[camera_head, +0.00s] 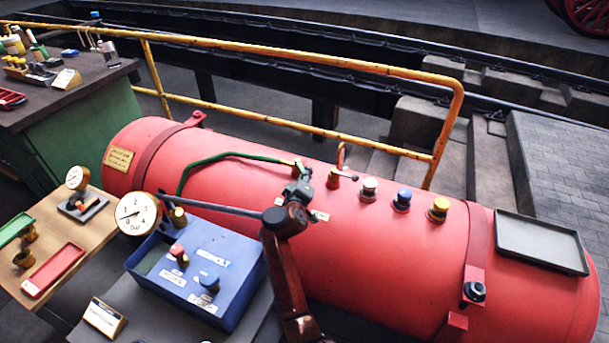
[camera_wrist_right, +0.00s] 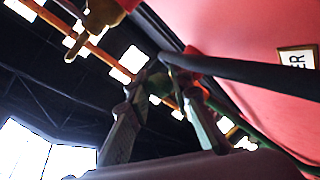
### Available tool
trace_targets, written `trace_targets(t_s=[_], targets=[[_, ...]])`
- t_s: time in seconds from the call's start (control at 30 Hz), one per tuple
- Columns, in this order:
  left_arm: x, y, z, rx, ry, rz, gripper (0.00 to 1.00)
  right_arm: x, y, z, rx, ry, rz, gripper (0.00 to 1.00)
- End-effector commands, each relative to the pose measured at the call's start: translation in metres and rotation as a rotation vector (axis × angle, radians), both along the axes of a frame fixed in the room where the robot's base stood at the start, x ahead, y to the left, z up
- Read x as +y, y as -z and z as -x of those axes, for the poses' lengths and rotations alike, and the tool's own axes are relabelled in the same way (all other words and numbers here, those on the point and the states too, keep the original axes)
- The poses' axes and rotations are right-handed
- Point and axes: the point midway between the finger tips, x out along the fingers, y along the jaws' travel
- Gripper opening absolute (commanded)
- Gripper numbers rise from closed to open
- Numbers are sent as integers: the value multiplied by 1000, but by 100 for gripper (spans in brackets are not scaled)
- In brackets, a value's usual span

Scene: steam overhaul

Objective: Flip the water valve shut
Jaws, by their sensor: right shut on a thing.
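My right gripper (camera_head: 298,178) is over the top of the red boiler (camera_head: 380,250), where my dark red arm reaches up from below. In the right wrist view its fingertips (camera_wrist_right: 163,65) come together at the end of a black lever (camera_wrist_right: 245,76), taken as the water valve's handle. A label ending in "ER" (camera_wrist_right: 297,60) is beside the lever on the red surface. The valve body is mostly hidden behind the gripper. A brass fitting (camera_head: 297,164) shows just past the fingers, where a green hose (camera_head: 225,155) ends. My left gripper is not in view.
Blue, yellow and white-topped fittings (camera_head: 402,200) stand right of the gripper. A yellow railing (camera_head: 290,60) runs behind the boiler. At left are a pressure gauge (camera_head: 138,213), a blue box (camera_head: 215,310) and a wooden bench (camera_head: 85,240). A grey tray (camera_head: 541,241) lies at the boiler's right end.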

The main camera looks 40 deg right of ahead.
Motion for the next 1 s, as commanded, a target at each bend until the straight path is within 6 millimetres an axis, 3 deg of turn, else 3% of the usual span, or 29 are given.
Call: trace_targets(t_s=[0.03,0.07,0.3,0.67,1.0], targets=[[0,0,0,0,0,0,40,0,0,-1,-1,-3,0,0],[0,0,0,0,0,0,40,0,0,-1,-1,-2,1,22],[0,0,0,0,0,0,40,1,-1,-1,-1,-2,1,38],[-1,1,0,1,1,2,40,6,-1,2,-1,-3,0,38],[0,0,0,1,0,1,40,53,-14,41,-2,-4,-2,38]])
